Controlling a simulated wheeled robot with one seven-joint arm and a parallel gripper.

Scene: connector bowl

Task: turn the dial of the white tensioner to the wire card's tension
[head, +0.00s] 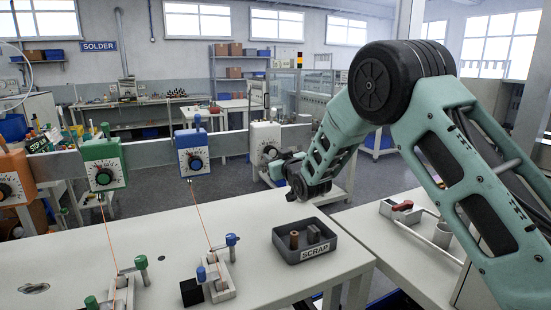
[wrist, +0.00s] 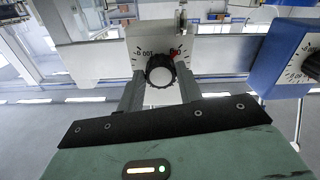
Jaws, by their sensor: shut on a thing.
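The white tensioner (head: 264,135) hangs on the grey rail in the head view, and its dark dial (head: 269,153) faces me. A small red mark sits at the upper right of the scale. My gripper (wrist: 160,82) is shut on the dial, one finger on each side of it. It reaches the tensioner from the right in the head view (head: 282,165). The dial's exact setting is too small to read. I cannot make out a wire card.
Blue (head: 192,152), green (head: 103,165) and orange (head: 12,178) tensioners hang left of the white one. Orange wires run from the blue and green ones to clamps on the white table. A grey scrap tray (head: 340,250) holding small parts stands near the table's right edge.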

